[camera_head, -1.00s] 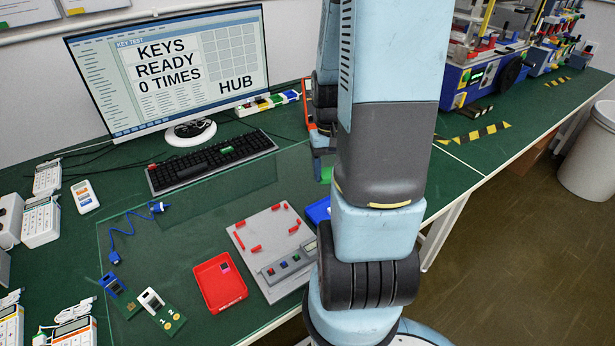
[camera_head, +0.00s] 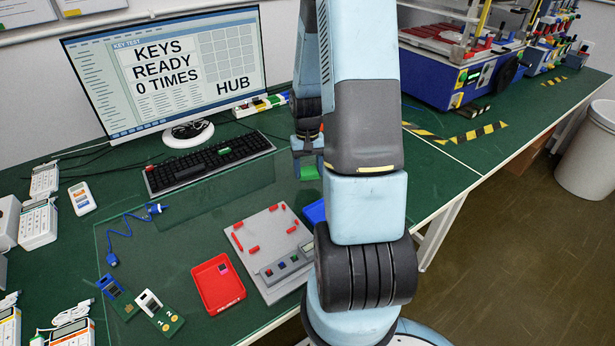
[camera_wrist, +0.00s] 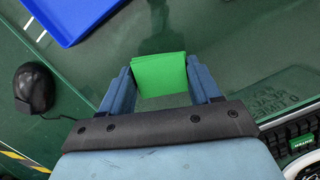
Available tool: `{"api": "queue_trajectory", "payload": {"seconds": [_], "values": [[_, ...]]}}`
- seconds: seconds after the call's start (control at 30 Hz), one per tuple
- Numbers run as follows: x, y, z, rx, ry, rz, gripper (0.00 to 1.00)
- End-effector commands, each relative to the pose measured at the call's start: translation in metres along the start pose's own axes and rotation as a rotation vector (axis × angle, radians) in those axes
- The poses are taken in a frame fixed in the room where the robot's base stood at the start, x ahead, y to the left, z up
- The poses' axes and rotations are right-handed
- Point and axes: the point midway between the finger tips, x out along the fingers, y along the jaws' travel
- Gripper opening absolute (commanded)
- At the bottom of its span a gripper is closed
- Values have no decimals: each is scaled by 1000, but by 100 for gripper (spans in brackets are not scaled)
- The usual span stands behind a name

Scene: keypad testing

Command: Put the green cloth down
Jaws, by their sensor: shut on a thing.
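The green cloth (camera_wrist: 159,75) is a small bright green square between the two fingers of my gripper (camera_wrist: 160,88) in the wrist view. My gripper is shut on it. In the head view the cloth (camera_head: 309,172) shows below my gripper (camera_head: 308,158), just left of my arm, over the green bench mat. From these views I cannot tell whether the cloth touches the mat. Part of my gripper is hidden behind my arm in the head view.
A blue tray (camera_wrist: 72,12) and a black mouse (camera_wrist: 34,88) lie near my gripper. The keyboard (camera_head: 208,162) lies left of it, before the monitor (camera_head: 165,70). A grey fixture board (camera_head: 270,225) and red tray (camera_head: 218,283) stand nearer. Bare mat surrounds the cloth.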

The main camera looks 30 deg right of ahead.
Motion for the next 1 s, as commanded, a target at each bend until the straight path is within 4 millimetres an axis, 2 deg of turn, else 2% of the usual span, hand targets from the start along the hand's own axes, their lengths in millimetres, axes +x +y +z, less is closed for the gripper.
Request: {"api": "queue_trajectory", "payload": {"seconds": [0.2, 0.43, 1.0], "values": [[8, -2, -8, -1, -1, 0, 29], [35, -2, -11, -1, -2, 0, 29], [44, -2, -12, -2, -2, 0, 29]]}}
